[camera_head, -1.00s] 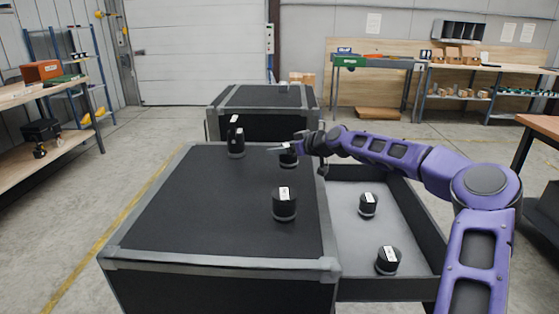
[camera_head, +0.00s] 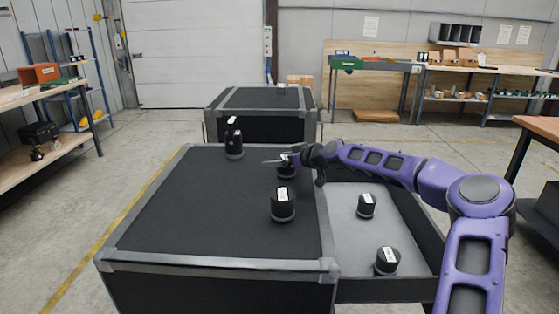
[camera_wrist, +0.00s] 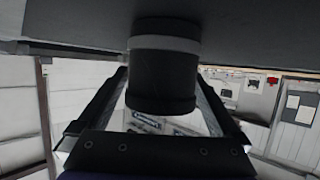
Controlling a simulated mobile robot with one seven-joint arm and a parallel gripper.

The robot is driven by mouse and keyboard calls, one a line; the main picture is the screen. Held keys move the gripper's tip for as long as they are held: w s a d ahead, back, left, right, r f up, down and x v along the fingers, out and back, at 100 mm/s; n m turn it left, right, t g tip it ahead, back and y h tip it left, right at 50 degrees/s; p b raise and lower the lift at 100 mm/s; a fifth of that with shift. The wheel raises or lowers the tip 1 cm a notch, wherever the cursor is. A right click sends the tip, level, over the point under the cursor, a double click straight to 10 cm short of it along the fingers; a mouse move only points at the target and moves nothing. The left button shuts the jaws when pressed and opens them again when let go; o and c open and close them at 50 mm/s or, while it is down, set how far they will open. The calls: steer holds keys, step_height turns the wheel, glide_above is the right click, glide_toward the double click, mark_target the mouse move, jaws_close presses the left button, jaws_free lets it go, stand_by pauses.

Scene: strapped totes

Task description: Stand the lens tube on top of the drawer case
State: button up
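The lens tube (camera_head: 287,171), a short black cylinder with a pale label and a grey band, is upright between the fingers of my gripper (camera_head: 284,162). The wrist view also shows the tube (camera_wrist: 163,75), with a finger of my gripper (camera_wrist: 162,95) on each side; the fingers appear shut on it. The drawer case (camera_head: 200,215), black with grey edges, has its top right under the tube. The tube's base is at or very close to the top; I cannot tell whether it touches.
A taller black object (camera_head: 233,142) stands at the back of the case top, and another black cylinder (camera_head: 282,207) stands nearer. The open drawer (camera_head: 345,235) on the right holds two cylinders (camera_head: 366,206). The left part of the top is clear. Another case (camera_head: 262,124) stands behind.

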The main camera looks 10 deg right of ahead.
steer(key=shift+r+p, duration=0.25)
steer(key=shift+p, duration=0.05)
steer(key=v, duration=1.2)
